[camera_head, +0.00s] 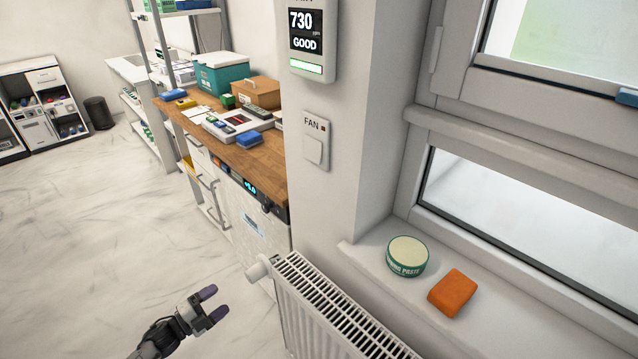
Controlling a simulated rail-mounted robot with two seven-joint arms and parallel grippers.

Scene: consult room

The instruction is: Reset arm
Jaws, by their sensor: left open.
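My left gripper (213,303) shows at the bottom, left of the radiator. Its two dark fingers are apart with nothing between them, so it is open and empty. It hangs over the pale floor and appears apart from the radiator. My left arm comes in from the bottom edge. My right gripper is not in view.
A white radiator (318,318) stands under the windowsill (381,262). On the sill are a round paste tin (407,256) and an orange block (452,292). A fan switch (316,140) and air monitor (307,40) are on the wall. A cluttered wooden counter (262,160) stands behind. Floor at left is clear.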

